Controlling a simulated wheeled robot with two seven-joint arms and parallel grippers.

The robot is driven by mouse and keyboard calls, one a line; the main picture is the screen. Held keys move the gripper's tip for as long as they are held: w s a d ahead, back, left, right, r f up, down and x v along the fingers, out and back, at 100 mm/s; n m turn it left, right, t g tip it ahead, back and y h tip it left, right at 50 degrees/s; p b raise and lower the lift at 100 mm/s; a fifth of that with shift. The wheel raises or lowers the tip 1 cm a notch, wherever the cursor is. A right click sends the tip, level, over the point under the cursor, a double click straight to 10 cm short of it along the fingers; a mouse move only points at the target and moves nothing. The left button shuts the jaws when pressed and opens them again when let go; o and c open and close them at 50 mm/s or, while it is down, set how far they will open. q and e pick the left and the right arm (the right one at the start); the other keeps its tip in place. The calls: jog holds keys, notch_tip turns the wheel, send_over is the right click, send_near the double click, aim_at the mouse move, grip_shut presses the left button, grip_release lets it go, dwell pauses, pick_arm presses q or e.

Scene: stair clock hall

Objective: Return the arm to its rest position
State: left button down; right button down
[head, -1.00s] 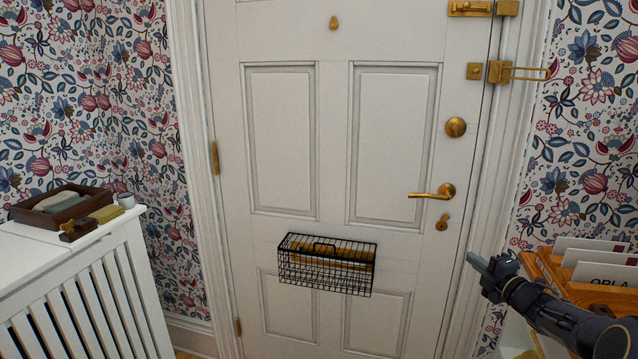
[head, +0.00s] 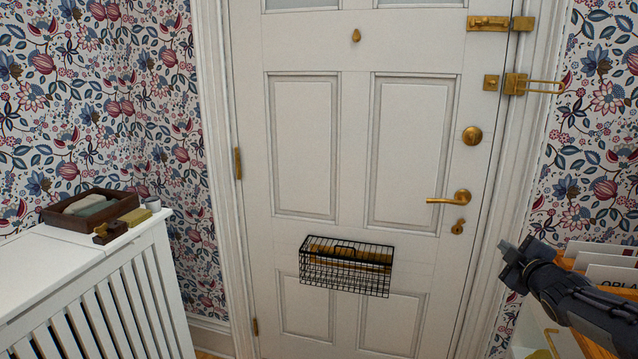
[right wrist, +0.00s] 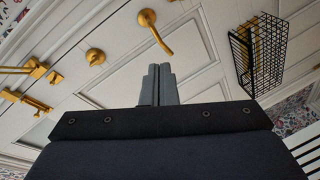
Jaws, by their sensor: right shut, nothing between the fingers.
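My right gripper (head: 507,250) is at the lower right of the head view, in front of the door's right frame. Its arm comes in from the lower right corner. In the right wrist view its two grey fingers (right wrist: 158,84) are together with nothing between them. The white panelled door (head: 352,150) is closed behind it, and the brass lever handle (head: 449,198) is up and left of the gripper in the head view. The handle also shows in the right wrist view (right wrist: 152,28), beyond the fingertips. My left gripper is not in view.
A black wire basket (head: 345,266) hangs on the door. A white slatted cover (head: 110,290) at the left bears a wooden tray (head: 60,215). A wooden letter rack (head: 566,263) with white cards (head: 600,248) stands close beside my right arm.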

jog(key=s+a+r+m+g+h+p, duration=0.1)
jog(key=s+r+m, duration=0.1)
jog(key=s+m, duration=0.15)
jog(key=s+a+r+m+g+p, duration=0.1)
jog(key=s+r+m, duration=0.1)
jog(key=s, duration=0.3)
jog(key=s+a+f+m+g+y+p, duration=0.1)
jog(key=s+a+f+m+g+y, duration=0.1)
jog(key=s+a, duration=0.4)
jog(key=s+a+f+m+g+y+p, duration=0.1)
jog(key=s+a, duration=0.6)
jog(key=s, duration=0.8)
jog(key=s+a+f+m+g+y+p, duration=0.2)
jog(key=s+a+f+m+g, duration=0.3)
jog(key=s, duration=0.6)
jog(key=shift+a+f+g+y+p, duration=0.2)
jog(key=shift+a+g+y+p, duration=0.15)
jog(key=shift+a, duration=0.8)
jog(key=shift+s+r, duration=0.1)
